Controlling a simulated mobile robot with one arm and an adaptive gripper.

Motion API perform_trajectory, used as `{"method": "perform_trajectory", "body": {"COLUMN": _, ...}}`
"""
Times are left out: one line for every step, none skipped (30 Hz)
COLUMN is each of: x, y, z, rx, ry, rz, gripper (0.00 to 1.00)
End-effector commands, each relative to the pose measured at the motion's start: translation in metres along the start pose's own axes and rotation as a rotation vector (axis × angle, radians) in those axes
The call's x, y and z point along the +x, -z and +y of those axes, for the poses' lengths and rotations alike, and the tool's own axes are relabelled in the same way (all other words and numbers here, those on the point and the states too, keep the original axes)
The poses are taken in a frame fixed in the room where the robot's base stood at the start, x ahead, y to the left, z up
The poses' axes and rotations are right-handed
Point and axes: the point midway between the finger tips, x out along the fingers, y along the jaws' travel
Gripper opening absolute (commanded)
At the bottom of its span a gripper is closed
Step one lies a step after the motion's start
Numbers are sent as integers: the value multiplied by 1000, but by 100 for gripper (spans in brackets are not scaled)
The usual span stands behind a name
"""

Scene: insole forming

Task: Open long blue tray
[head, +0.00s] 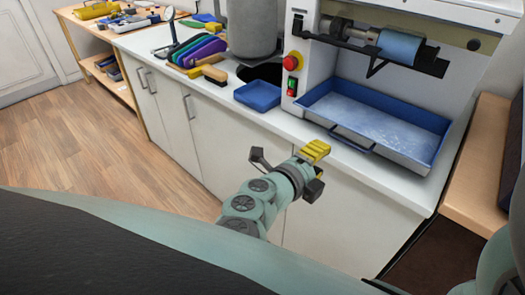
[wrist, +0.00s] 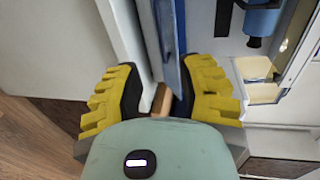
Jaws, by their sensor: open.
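The long blue tray (head: 378,124) sits on the white counter under the machine's roller, with a dark bar handle (head: 352,141) on its front wall. My gripper (head: 316,151) is in front of the counter, just left of and below that handle in the head view. In the wrist view my gripper (wrist: 160,94) is open, its two yellow-backed fingers apart. A blue wall (wrist: 171,45), which looks like the tray's, runs up between the fingers. The handle is not clear there, and I cannot tell whether either finger touches anything.
A small blue tray (head: 257,96) stands left of the machine's red button (head: 292,61). Coloured insole shapes (head: 197,50) and a brush (head: 212,74) lie farther left on the counter. Cabinet fronts (head: 172,117) stand below. A wooden table (head: 484,165) is at the right.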

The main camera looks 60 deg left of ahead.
Motion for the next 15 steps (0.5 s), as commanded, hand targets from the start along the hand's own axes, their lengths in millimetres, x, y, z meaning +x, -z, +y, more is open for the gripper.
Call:
{"method": "perform_trajectory", "body": {"x": 10, "y": 1, "z": -1, "rx": 3, "ry": 2, "rz": 8, "gripper": 38}}
{"method": "perform_trajectory", "body": {"x": 16, "y": 2, "z": -1, "rx": 2, "ry": 2, "rz": 9, "gripper": 38}}
{"method": "perform_trajectory", "body": {"x": 23, "y": 2, "z": -2, "rx": 1, "ry": 4, "rz": 11, "gripper": 38}}
{"method": "perform_trajectory", "body": {"x": 29, "y": 3, "z": -2, "rx": 1, "ry": 4, "rz": 12, "gripper": 38}}
{"method": "perform_trajectory", "body": {"x": 34, "y": 3, "z": -2, "rx": 2, "ry": 5, "rz": 11, "gripper": 38}}
{"method": "perform_trajectory", "body": {"x": 40, "y": 2, "z": -2, "rx": 3, "ry": 4, "rz": 9, "gripper": 38}}
{"method": "perform_trajectory", "body": {"x": 46, "y": 2, "z": -2, "rx": 1, "ry": 4, "rz": 9, "gripper": 38}}
{"method": "perform_trajectory", "body": {"x": 51, "y": 3, "z": -2, "rx": 0, "ry": 4, "rz": 9, "gripper": 38}}
{"method": "perform_trajectory", "body": {"x": 58, "y": 3, "z": -1, "rx": -1, "ry": 2, "rz": 10, "gripper": 38}}
{"method": "perform_trajectory", "body": {"x": 63, "y": 2, "z": -2, "rx": -1, "ry": 3, "rz": 8, "gripper": 38}}
{"method": "perform_trajectory", "body": {"x": 68, "y": 2, "z": -2, "rx": -1, "ry": 2, "rz": 9, "gripper": 38}}
{"method": "perform_trajectory", "body": {"x": 76, "y": 3, "z": -2, "rx": -2, "ry": 4, "rz": 10, "gripper": 38}}
{"method": "perform_trajectory", "body": {"x": 81, "y": 3, "z": -2, "rx": -1, "ry": 4, "rz": 11, "gripper": 38}}
{"method": "perform_trajectory", "body": {"x": 87, "y": 3, "z": -3, "rx": 0, "ry": 6, "rz": 10, "gripper": 38}}
{"method": "perform_trajectory", "body": {"x": 94, "y": 2, "z": -4, "rx": 0, "ry": 6, "rz": 9, "gripper": 38}}
